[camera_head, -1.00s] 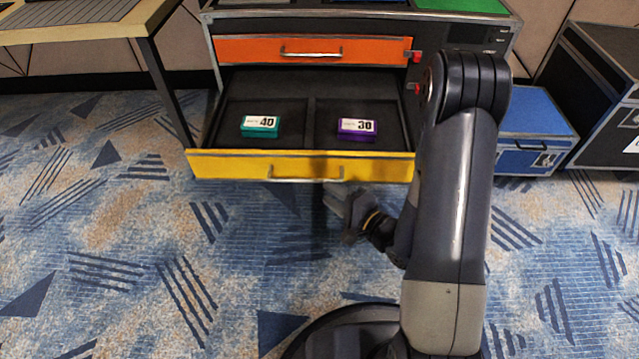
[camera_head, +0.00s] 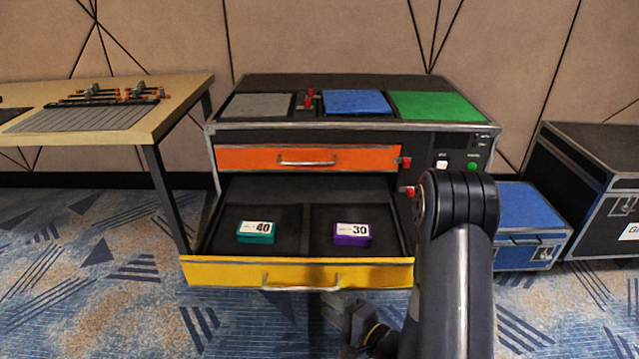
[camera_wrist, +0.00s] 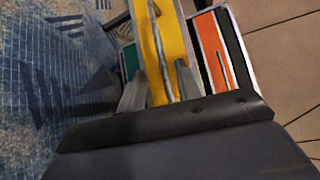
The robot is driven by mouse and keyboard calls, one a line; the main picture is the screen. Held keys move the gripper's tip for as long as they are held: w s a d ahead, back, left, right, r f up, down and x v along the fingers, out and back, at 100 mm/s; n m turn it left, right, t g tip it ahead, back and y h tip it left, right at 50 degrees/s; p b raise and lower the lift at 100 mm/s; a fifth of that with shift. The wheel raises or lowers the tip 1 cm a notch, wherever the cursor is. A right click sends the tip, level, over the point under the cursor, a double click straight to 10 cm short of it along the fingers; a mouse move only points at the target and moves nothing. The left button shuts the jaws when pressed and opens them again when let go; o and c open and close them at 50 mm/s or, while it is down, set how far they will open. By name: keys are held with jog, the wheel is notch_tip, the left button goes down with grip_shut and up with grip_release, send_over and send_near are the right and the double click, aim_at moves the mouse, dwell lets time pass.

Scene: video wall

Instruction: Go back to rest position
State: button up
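My gripper (camera_head: 340,312) is low in front of the open yellow drawer (camera_head: 215,272), just below and right of its handle (camera_head: 302,288). In the wrist view my gripper (camera_wrist: 160,78) has its two grey fingers apart with nothing held. The yellow drawer front (camera_wrist: 176,45) and its handle (camera_wrist: 160,50) appear beyond and between the fingers. My arm stands bent at the lower right of the head view and hides part of the cabinet's right side.
The drawer holds a teal box marked 40 (camera_head: 256,232) and a purple box marked 30 (camera_head: 352,235). The orange drawer (camera_head: 240,158) above is shut. A wooden table (camera_head: 180,108) stands left; a blue case (camera_head: 530,215) and a black case (camera_head: 600,160) stand right. Carpet is clear at left.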

aim_at(308, 290)
jog(key=b+x, duration=0.1)
jog(key=x, duration=0.7)
jog(key=shift+w+a, duration=0.2)
jog(key=shift+w, duration=0.1)
